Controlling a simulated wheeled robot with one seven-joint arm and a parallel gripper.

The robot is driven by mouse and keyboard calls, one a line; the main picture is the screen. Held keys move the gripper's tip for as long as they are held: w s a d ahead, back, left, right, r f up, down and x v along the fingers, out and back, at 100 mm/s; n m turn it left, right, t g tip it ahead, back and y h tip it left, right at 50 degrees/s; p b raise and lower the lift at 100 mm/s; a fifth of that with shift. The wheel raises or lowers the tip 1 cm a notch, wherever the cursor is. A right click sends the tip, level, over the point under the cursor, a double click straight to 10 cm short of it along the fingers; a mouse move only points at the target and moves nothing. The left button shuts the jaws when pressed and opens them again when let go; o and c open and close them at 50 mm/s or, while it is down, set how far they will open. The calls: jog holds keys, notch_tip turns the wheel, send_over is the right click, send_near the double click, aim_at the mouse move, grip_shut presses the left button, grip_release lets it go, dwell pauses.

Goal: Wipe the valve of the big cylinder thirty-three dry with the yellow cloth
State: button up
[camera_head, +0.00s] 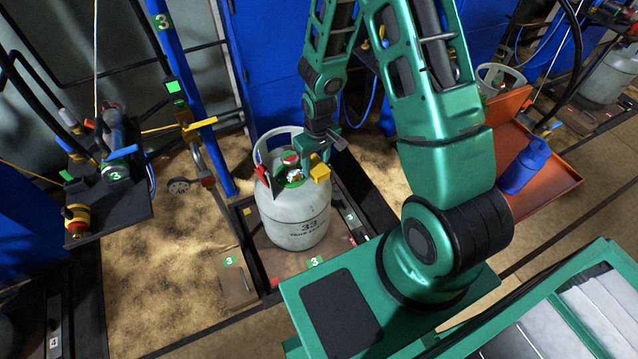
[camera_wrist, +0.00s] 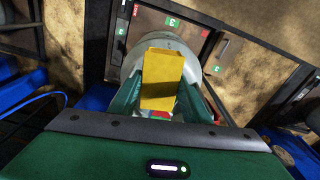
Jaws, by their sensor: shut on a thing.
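The big cylinder (camera_head: 295,222), pale grey and marked 33, stands upright on the scale platform in the head view. Its valve (camera_head: 291,172) sits inside the top collar, with red, white and green parts showing. The yellow cloth (camera_head: 320,170) shows as a small block at the right of the collar. In the wrist view the cloth (camera_wrist: 163,80) is between my two green fingers, over the cylinder (camera_wrist: 135,60). My gripper (camera_wrist: 160,100) is shut on the cloth, close by the valve. The cloth mostly hides the valve in the wrist view, so I cannot tell whether they touch.
A black shelf (camera_head: 112,208) with hoses and fittings is at the left. A blue post (camera_head: 185,95) rises behind the cylinder's left side. A board labelled 3 (camera_head: 237,282) lies left of the cylinder.

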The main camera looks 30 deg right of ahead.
jog(key=s+f+n, duration=0.1)
jog(key=s+f, duration=0.3)
jog(key=shift+s+a, duration=0.4)
jog(key=shift+a, duration=0.05)
jog(key=w+a+f, duration=0.2)
jog(key=w+f, duration=0.1)
jog(key=w, duration=0.6)
jog(key=shift+w+a+f, duration=0.2)
jog(key=shift+w+f, duration=0.1)
jog(key=shift+w+a, duration=0.1)
jog(key=shift+w, duration=0.3)
dwell(0.8)
jog(key=shift+w+a, duration=0.2)
jog(key=shift+w, duration=0.55)
jog(key=shift+c, duration=0.5)
jog(key=shift+s, duration=0.15)
